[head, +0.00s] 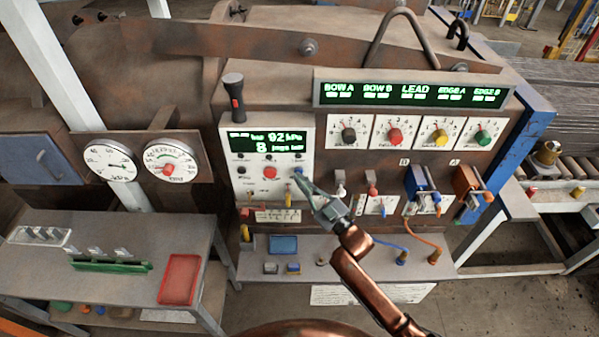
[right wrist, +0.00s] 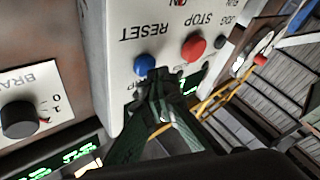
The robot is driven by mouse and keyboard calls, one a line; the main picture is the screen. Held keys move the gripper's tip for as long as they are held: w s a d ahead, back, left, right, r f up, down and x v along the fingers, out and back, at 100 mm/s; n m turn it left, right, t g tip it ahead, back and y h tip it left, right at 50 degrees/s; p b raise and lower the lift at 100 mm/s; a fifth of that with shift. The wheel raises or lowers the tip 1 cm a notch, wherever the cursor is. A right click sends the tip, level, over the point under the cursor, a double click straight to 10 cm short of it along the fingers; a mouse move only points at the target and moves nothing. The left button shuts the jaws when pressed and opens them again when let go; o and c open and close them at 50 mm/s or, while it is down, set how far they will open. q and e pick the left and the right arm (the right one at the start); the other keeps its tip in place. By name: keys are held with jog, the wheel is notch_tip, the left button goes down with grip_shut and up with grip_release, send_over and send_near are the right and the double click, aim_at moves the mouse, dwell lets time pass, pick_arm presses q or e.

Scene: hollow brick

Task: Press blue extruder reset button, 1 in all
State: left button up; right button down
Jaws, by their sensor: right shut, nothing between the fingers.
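The blue reset button (head: 298,170) is at the right end of the lower button row on the white control panel (head: 236,188). It also shows in the right wrist view (right wrist: 145,64), beside the upside-down word RESET. My right gripper (head: 299,176) is shut and empty, with its tips at the blue button in the head view. In the right wrist view the fingertips (right wrist: 160,75) overlap the button's lower edge. I cannot tell whether they touch it. My left gripper is not in view.
Switches and a yellow-handled lever (head: 288,196) are just below. Selector knobs (head: 395,135) line the right side. A shelf (head: 330,265) juts out underneath.

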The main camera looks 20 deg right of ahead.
jog(key=shift+w+d, duration=0.15)
jog(key=shift+w, duration=0.3)
dwell(0.8)
jog(key=shift+s, duration=0.1)
jog(key=shift+s+a+p, duration=0.3)
jog(key=shift+s, duration=0.45)
jog(key=shift+s+a+p, duration=0.25)
jog(key=shift+s+p, duration=0.05)
jog(key=shift+s, duration=0.5)
jog(key=shift+s+a+p, duration=0.2)
jog(key=shift+s+p, duration=0.1)
jog(key=shift+s, duration=0.55)
jog(key=shift+s+a+p, duration=0.25)
jog(key=shift+s+p, duration=0.05)
jog(key=shift+s, duration=0.5)
